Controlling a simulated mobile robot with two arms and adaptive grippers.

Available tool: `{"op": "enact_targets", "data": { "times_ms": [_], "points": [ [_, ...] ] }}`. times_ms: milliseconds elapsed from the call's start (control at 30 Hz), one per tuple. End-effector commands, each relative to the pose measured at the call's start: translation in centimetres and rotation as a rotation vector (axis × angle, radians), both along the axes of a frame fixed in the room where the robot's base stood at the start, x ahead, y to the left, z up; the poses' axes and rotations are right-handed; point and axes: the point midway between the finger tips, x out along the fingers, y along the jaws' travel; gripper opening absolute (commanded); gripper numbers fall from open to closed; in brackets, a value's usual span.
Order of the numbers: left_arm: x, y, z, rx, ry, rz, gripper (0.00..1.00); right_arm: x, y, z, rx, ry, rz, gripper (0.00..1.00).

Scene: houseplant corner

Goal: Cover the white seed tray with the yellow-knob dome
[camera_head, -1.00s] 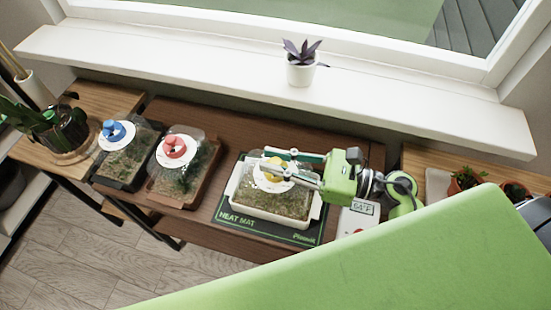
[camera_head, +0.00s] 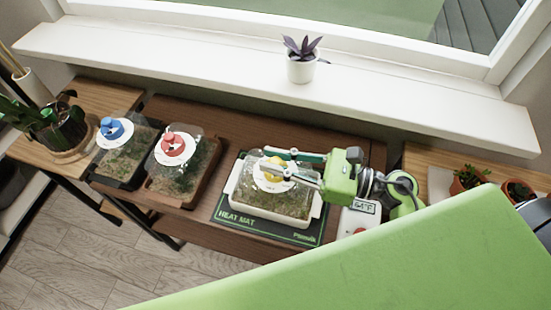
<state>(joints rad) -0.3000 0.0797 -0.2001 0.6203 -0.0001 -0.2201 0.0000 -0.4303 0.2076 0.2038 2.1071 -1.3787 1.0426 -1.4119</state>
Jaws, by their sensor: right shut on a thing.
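The white seed tray (camera_head: 270,217) stands on the dark green heat mat (camera_head: 234,218) on the brown table. The clear dome with the yellow knob (camera_head: 273,170) is over the tray; its lower rim looks to be at or within the tray's rim, but I cannot tell whether it is fully seated. My right gripper (camera_head: 281,168) reaches in from the right and is shut on the yellow knob, its fingers hiding part of it. My left gripper is not in view.
Two other trays with clear domes, one with a blue knob (camera_head: 113,130) and one with a red knob (camera_head: 173,144), stand to the left. A thermostat (camera_head: 365,208) is right of the mat. A potted purple plant (camera_head: 301,67) stands on the sill. Bare table lies behind the tray.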

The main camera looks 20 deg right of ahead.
Motion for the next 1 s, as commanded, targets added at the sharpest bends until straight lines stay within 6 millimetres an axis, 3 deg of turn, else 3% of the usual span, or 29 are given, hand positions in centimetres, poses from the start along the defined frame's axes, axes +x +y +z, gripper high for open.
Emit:
{"op": "enact_targets", "data": {
  "times_ms": [200,233,300,667,867,1000],
  "points": [
    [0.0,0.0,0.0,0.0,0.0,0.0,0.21,0.0,0.0,0.1,0.0,-0.001,0.0,0.0],
    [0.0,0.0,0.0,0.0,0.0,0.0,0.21,0.0,0.0,0.1,0.0,-0.001,0.0,0.24],
    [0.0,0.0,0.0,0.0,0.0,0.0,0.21,0.0,0.0,0.1,0.0,-0.001,0.0,0.36],
    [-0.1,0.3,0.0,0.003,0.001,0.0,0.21,-0.1,-0.2,0.0,-0.001,0.001,-0.001,0.36],
    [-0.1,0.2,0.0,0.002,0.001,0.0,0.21,-1.7,-2.4,-0.1,-0.003,0.004,-0.001,0.36],
    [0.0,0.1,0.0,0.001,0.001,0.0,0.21,-3.4,-5.0,-0.1,-0.004,0.004,-0.001,0.36]
  ]
}}
